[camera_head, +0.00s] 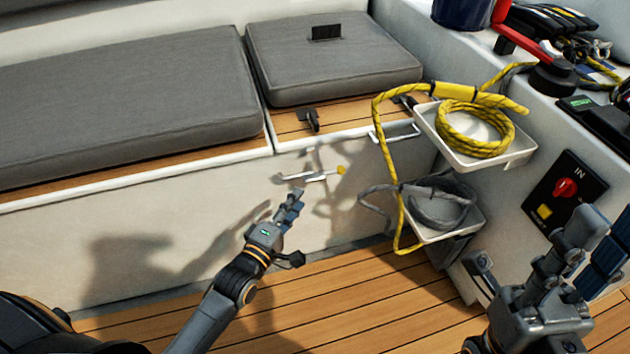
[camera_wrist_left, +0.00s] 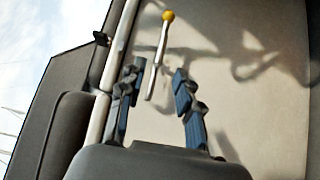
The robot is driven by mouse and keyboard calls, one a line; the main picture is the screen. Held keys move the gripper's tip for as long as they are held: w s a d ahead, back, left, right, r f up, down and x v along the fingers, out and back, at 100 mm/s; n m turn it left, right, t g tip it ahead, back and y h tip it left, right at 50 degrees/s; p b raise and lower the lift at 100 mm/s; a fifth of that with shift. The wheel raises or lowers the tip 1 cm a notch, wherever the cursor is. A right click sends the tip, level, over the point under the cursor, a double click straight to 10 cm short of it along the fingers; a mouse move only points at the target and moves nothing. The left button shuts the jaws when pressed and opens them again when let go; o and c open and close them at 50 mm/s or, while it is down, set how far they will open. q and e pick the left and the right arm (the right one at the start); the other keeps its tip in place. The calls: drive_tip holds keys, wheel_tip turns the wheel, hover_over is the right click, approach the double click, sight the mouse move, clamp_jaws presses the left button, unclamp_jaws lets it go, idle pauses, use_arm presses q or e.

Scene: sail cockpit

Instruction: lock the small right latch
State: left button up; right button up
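Two small dark latches sit on the front edge of the wooden seat: one left (camera_head: 309,120), and one further right (camera_head: 404,103), partly behind the yellow rope. The lever also shows in the left wrist view (camera_wrist_left: 160,52). My left gripper (camera_head: 292,196) is open and empty, close to the bench front just below the lever. In the left wrist view its spread fingers (camera_wrist_left: 155,85) stand either side of the lever's lower end. My right gripper (camera_head: 602,222) looks open and empty at the lower right.
A white tray (camera_head: 527,158) with coiled yellow rope projects at the right, and a lower tray (camera_head: 462,232) holds grey rope. A panel with a red switch (camera_head: 566,188) is on the right wall. Grey cushions (camera_head: 130,100) cover the seat.

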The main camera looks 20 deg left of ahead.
sight(311, 183)
use_arm(q)
drive_tip(key=w+b, duration=0.1)
drive_tip(key=w, duration=0.1)
drive_tip(key=w+d, duration=0.1)
drive_tip(key=w, duration=0.2)
drive_tip(key=w+b, duration=0.1)
drive_tip(key=w, duration=0.2)
drive_tip(key=shift+d+f+b, duration=0.15)
drive_tip(key=shift+d+b, duration=0.15)
drive_tip(key=shift+w+d, duration=0.15)
drive_tip(key=shift+w, duration=0.55)
drive_tip(key=shift+c, duration=0.4)
clamp_jaws()
